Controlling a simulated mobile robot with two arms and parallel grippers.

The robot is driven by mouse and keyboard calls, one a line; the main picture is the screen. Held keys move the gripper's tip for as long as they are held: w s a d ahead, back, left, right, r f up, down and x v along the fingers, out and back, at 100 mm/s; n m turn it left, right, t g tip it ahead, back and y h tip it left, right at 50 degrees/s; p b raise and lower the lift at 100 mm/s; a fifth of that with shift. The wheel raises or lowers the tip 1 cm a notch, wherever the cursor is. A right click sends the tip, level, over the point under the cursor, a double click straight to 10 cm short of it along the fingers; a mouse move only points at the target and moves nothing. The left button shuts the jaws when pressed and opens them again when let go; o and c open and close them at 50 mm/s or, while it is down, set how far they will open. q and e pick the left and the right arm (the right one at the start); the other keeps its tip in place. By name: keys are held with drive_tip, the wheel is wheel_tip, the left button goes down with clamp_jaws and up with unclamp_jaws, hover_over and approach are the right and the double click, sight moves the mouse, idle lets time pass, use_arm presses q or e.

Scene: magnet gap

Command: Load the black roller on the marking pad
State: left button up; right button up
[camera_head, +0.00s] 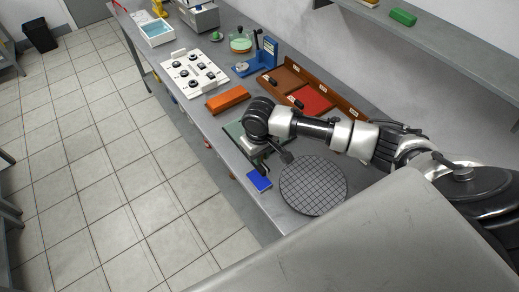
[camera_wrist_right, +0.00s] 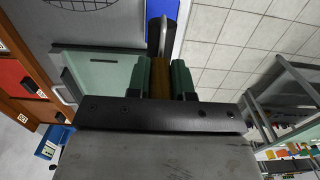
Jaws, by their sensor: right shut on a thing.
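My right gripper (camera_head: 262,160) is over the bench beside a pale green plate (camera_head: 233,130) and a small blue pad (camera_head: 259,181). In the right wrist view its dark green fingers (camera_wrist_right: 161,80) are shut on the brown handle (camera_wrist_right: 160,77) of the black roller (camera_wrist_right: 153,36), which has a bent metal frame. The roller appears in front of the blue pad (camera_wrist_right: 182,12) in that view; I cannot tell whether they touch. The pale green plate (camera_wrist_right: 108,70) is left of the fingers. I cannot tell which is the marking pad. My left gripper is not in view.
A round gridded disc (camera_head: 314,185) lies right of the blue pad. An orange block (camera_head: 228,99), a white panel with black knobs (camera_head: 194,74) and a tray with brown and red sections (camera_head: 312,98) stand farther along the bench. A shelf (camera_head: 445,45) hangs on the wall.

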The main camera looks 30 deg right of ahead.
sight(259, 168)
drive_tip(key=shift+a+r+p, duration=0.1)
drive_tip(key=shift+r+p, duration=0.05)
drive_tip(key=shift+p, duration=0.4)
wheel_tip(259, 168, down, 4)
drive_tip(key=shift+f+b, duration=0.1)
drive_tip(key=shift+b, duration=0.95)
drive_tip(key=shift+f+b, duration=0.4)
drive_tip(key=shift+f, duration=0.5)
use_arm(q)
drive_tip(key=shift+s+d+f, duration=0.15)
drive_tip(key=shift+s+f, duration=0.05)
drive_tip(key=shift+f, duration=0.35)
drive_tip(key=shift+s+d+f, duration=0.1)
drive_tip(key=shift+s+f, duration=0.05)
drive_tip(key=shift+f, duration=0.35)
use_arm(e)
drive_tip(key=shift+f, duration=0.15)
use_arm(q)
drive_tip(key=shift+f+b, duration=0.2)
drive_tip(key=shift+b, duration=0.1)
use_arm(e)
drive_tip(key=shift+f, duration=0.5)
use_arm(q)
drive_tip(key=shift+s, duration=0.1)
